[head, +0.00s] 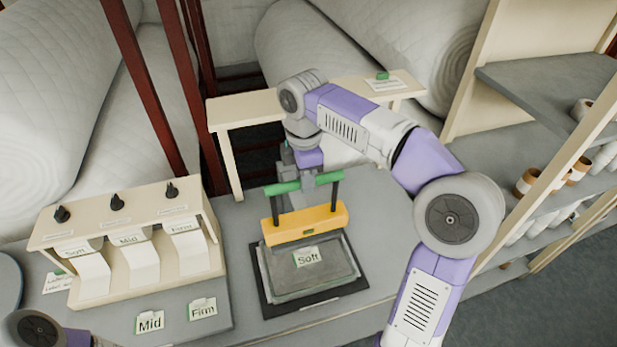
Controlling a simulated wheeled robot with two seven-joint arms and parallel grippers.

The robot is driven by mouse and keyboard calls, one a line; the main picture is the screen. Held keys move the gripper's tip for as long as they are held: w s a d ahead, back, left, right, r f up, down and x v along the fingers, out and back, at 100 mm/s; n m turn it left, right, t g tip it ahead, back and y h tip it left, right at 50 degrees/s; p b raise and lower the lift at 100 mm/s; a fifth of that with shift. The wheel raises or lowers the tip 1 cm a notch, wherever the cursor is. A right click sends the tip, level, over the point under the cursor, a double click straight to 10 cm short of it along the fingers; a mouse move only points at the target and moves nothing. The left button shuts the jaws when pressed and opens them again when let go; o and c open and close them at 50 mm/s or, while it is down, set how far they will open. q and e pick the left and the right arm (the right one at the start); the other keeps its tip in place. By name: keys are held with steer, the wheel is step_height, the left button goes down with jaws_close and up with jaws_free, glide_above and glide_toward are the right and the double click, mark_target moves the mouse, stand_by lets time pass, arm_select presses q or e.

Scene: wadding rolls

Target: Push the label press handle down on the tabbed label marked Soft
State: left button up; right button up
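The label press stands on the grey bench, with a yellow crossbar (305,224), two black posts and a green handle bar (285,187) across the top. Its dark base plate (312,303) carries a grey pad. The tabbed label marked Soft (307,258) lies on the pad in front of the crossbar. My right gripper (304,182) is at the green handle, coming down from behind; its fingers are small and partly hidden, so whether they are closed on the bar is unclear. Only a piece of my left arm shows at the bottom left; its gripper is out of view.
A cream dispenser (200,216) with Soft, Mid and Firm strips stands left of the press. Labels Mid (150,323) and Firm (202,309) lie before it. Cream shelving (530,110) with rolls is at right. Large wadding rolls (300,50) lie behind.

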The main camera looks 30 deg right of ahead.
mark_target(305, 218)
steer(key=shift+f, duration=0.1)
steer(key=shift+f+b, duration=4.05)
steer(key=shift+f, duration=1.8)
steer(key=shift+s+f, duration=0.1)
steer(key=shift+f, duration=0.15)
